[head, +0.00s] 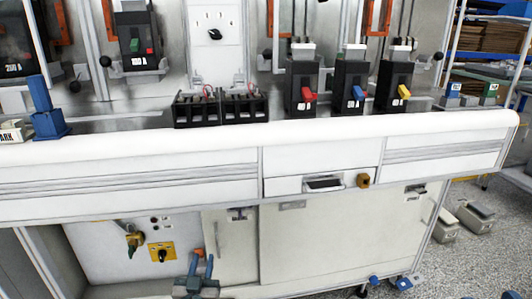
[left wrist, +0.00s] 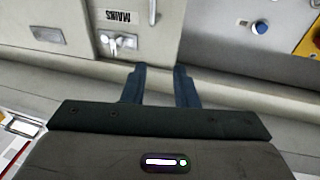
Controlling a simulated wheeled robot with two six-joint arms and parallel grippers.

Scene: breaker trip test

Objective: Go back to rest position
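My left gripper (head: 200,262) is low in front of the bench's lower cabinet, near the bottom edge of the head view. In the left wrist view its two blue fingers (left wrist: 159,72) stand apart with nothing between them. My right gripper is in neither view. On the bench, three black breakers have a red toggle (head: 309,95), a blue toggle (head: 358,93) and a yellow toggle (head: 404,92).
Black terminal blocks (head: 220,110) and a blue stand (head: 47,112) are on the white bench (head: 150,140). A yellow switch plate (head: 161,251) and a green-yellow handle (head: 133,238) are left of the gripper. Grey boxes (head: 446,222) stand on the floor at right.

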